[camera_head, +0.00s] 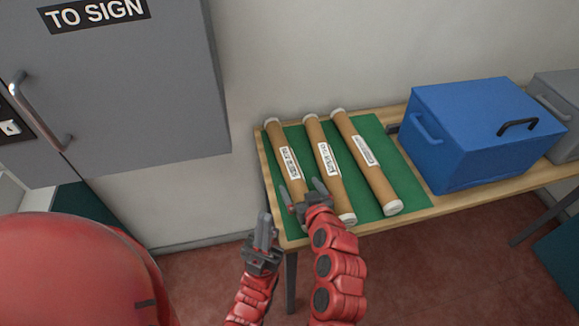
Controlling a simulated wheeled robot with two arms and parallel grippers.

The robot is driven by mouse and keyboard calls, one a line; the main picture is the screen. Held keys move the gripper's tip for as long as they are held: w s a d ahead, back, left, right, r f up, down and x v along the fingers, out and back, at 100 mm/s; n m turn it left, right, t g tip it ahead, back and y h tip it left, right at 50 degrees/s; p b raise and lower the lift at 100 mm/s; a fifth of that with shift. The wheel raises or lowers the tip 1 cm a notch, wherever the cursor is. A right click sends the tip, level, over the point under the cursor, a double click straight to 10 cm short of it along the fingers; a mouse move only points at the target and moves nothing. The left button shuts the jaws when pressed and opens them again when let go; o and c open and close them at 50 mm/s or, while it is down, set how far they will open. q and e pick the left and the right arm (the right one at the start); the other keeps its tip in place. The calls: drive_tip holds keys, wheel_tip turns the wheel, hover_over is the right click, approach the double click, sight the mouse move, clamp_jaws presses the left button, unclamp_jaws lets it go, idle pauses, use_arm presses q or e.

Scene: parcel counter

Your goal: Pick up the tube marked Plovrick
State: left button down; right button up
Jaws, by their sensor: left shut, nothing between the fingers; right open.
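Three brown cardboard tubes with white end caps and white labels lie side by side on a green mat (411,179). They are the left tube (279,146), the middle tube (316,134) and the right tube (377,181). The label print is too small to read, so I cannot tell which is marked Plovrick. My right gripper (301,188) is open over the near part of the left tube, hiding its near end. One finger overlaps the middle tube in the picture. I cannot tell its height above them. My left gripper (264,220) is shut and empty, in front of the table's near left corner.
The mat lies on a wooden table (454,204) against the wall. A blue box (480,135) with black handle stands right of the mat, with a grey box (557,92) beyond. A grey cabinet (130,90) with a "TO SIGN" label is at the left.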

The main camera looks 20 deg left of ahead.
sight(292, 172)
drive_tip(key=shift+x, duration=1.65)
drive_tip(key=shift+r, duration=0.1)
clamp_jaws()
